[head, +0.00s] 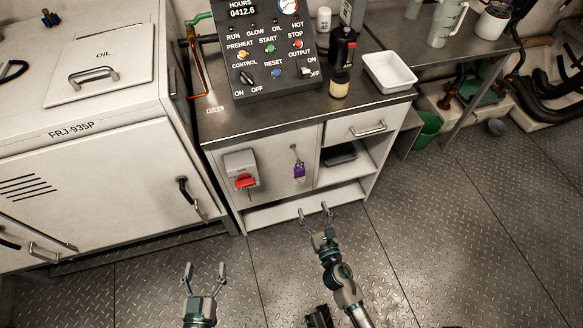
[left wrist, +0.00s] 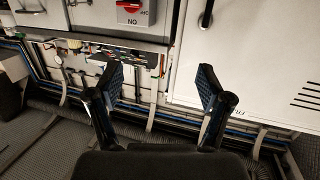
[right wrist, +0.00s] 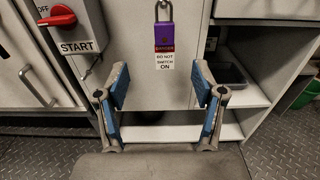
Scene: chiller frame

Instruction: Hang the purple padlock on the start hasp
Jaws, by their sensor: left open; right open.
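The purple padlock (head: 299,171) hangs from a small fitting on the cabinet's front panel, shackle up. The right wrist view shows the padlock (right wrist: 164,36) larger, with a red and white "do not switch on" tag (right wrist: 165,57) below it. Left of it is the grey START switch box (right wrist: 85,25) with a red handle (right wrist: 57,17); the box (head: 240,165) also shows in the head view. A thin metal piece sticks out below the box; I cannot tell its shape. My right gripper (head: 313,211) is open and empty, below and in front of the padlock. My left gripper (head: 205,267) is open and empty, lower left.
The control panel (head: 270,55), a dark bottle (head: 342,65) and a white tray (head: 390,71) stand on the counter. The cabinet has open shelves (head: 345,172) right of the padlock. A white FRJ-935P unit (head: 90,160) stands at left. The floor in front is clear.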

